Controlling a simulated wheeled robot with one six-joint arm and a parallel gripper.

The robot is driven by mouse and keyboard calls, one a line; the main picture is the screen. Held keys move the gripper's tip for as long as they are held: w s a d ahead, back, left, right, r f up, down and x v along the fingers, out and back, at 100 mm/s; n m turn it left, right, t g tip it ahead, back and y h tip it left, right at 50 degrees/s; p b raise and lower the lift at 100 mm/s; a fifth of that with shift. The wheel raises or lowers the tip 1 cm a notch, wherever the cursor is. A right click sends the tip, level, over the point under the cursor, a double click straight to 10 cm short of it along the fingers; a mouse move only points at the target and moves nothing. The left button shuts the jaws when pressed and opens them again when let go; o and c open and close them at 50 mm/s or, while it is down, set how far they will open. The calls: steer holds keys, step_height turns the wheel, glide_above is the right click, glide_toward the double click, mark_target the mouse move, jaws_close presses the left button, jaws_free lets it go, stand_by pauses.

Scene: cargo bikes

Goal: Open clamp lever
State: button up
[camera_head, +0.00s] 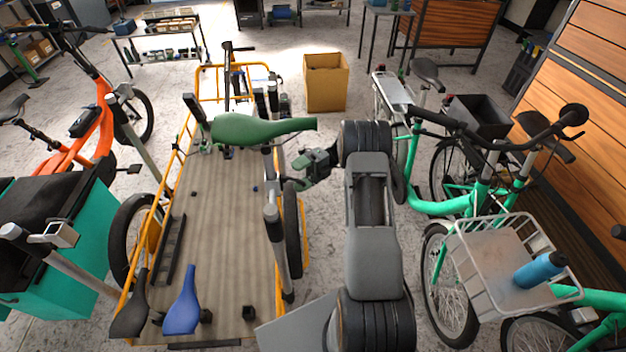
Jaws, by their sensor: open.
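My gripper (301,172) reaches left from my grey arm in the middle of the view. It is open and appears empty. It is just right of the silver seat post under the green saddle (250,128) of the yellow cargo bike. A dark collar (271,213) sits lower on a silver post, below and left of the gripper. I cannot clearly make out the clamp lever or its position. Contact between the fingers and the bike cannot be told.
Green bikes with a wire basket (470,275) crowd the right. An orange bike (85,140) stands left.

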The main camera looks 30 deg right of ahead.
steer(key=shift+o, duration=1.4)
steer(key=s+r, duration=0.3)
steer(key=r, duration=0.3)
steer(key=shift+s+a, duration=0.25)
steer(key=shift+a, duration=0.15)
steer(key=s+r, duration=0.1)
steer(key=s, duration=0.2)
steer(key=s+r, duration=0.1)
steer(key=s, duration=0.2)
steer(key=s+r, duration=0.2)
steer(key=s, duration=0.1)
steer(key=shift+s+a, duration=0.1)
steer(key=shift+s, duration=0.25)
steer(key=c, duration=0.7)
steer(key=shift+s+a+f, duration=0.15)
steer(key=shift+a, duration=0.1)
